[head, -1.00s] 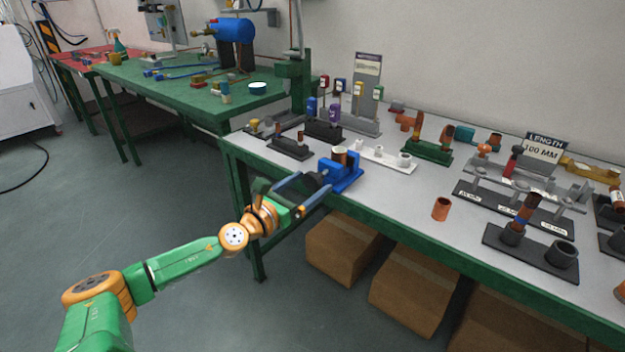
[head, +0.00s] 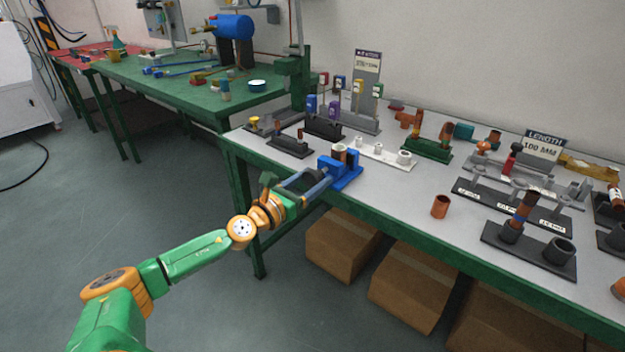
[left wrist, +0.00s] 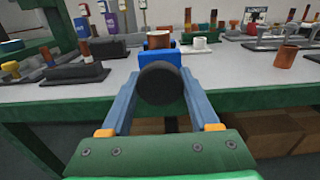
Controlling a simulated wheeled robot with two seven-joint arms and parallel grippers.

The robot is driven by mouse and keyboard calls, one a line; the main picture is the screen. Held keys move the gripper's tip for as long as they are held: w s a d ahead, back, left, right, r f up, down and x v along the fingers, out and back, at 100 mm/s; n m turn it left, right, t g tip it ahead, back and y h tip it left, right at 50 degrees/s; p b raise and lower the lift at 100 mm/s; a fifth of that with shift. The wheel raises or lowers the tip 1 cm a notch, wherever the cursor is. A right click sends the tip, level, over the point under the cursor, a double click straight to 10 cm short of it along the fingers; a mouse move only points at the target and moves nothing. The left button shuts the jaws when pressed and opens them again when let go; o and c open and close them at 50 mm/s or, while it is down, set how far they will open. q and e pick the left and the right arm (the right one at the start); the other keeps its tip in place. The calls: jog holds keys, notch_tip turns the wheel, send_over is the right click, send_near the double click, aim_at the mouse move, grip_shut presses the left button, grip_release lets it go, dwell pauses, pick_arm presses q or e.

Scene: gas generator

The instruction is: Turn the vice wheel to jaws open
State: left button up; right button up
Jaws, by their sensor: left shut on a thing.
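The blue vice (head: 350,177) stands at the front edge of the grey-topped bench. An upright copper-brown pipe piece (head: 339,153) sits at its jaws and also shows in the left wrist view (left wrist: 158,41). The vice wheel (left wrist: 160,84) is a dark round disc on the near side of the vice. My left gripper (head: 318,181) reaches in from the left. In the left wrist view its two blue-grey fingers (left wrist: 160,85) lie on either side of the wheel and are shut on it. The jaw gap is hard to see. My right gripper is not in view.
A white holder (head: 385,156) and dark stands with small parts (head: 290,147) are close behind the vice. A loose copper pipe piece (head: 440,206) stands to the right, with clear bench between. Cardboard boxes (head: 342,246) lie below the bench.

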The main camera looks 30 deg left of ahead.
pick_arm(q)
jog(key=n, duration=0.4)
jog(key=shift+n+p, duration=0.3)
jog(key=shift+d+r+n+p, duration=0.1)
jog(key=shift+n+p, duration=0.35)
jog(key=shift+n, duration=1.55)
jog(key=o, duration=1.4)
jog(key=shift+c, duration=0.2)
